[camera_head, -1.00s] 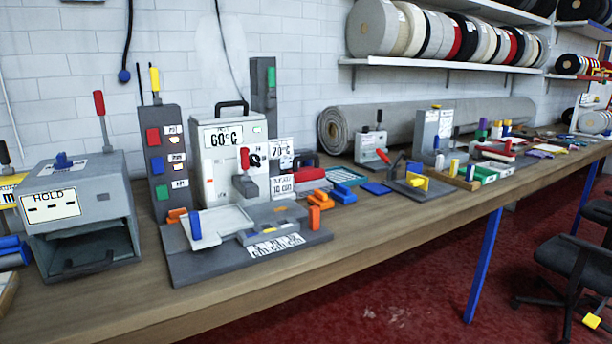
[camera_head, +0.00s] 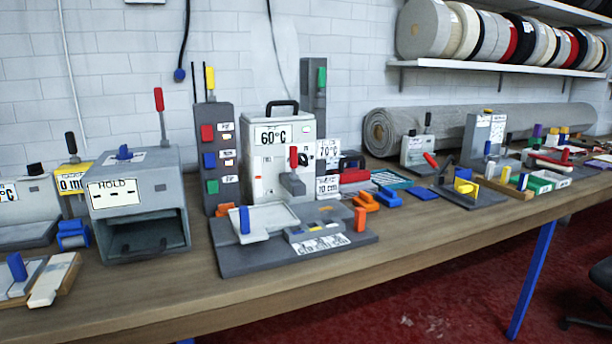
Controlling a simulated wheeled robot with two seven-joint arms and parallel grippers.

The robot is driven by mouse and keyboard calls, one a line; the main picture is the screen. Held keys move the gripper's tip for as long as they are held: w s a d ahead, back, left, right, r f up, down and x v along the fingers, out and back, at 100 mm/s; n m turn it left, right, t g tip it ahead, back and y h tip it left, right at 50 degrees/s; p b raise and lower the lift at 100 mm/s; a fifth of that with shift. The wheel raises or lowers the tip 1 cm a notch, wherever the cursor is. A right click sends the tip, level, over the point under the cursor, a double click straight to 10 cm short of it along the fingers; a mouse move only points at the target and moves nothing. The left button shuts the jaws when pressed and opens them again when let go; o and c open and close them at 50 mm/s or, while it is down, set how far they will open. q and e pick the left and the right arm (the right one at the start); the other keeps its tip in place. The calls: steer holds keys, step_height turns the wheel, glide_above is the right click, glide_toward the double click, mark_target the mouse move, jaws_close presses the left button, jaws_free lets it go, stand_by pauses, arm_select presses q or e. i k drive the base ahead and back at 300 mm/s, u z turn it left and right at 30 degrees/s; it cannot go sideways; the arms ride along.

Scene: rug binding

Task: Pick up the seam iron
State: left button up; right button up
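A red thing with a dark handle (camera_head: 355,176) sits behind the grey base plate on the bench, right of the 60°C box. It looks like the seam iron, but it is partly hidden and too small to be sure. Neither of my grippers shows in the head view.
The wooden bench (camera_head: 420,232) runs along the wall. The white 60°C box (camera_head: 268,178), grey HOLD box (camera_head: 138,205) and grey base plate (camera_head: 240,262) stand at its middle and left. Orange blocks (camera_head: 366,201) lie nearby. A rolled rug (camera_head: 460,124) lies at the back. The front strip is clear.

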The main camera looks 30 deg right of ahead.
mark_target(348, 177)
steer(key=u, duration=2.2)
steer(key=k, duration=1.85)
steer(key=z, duration=2.2)
steer(key=i, duration=0.25)
steer(key=u, duration=0.1)
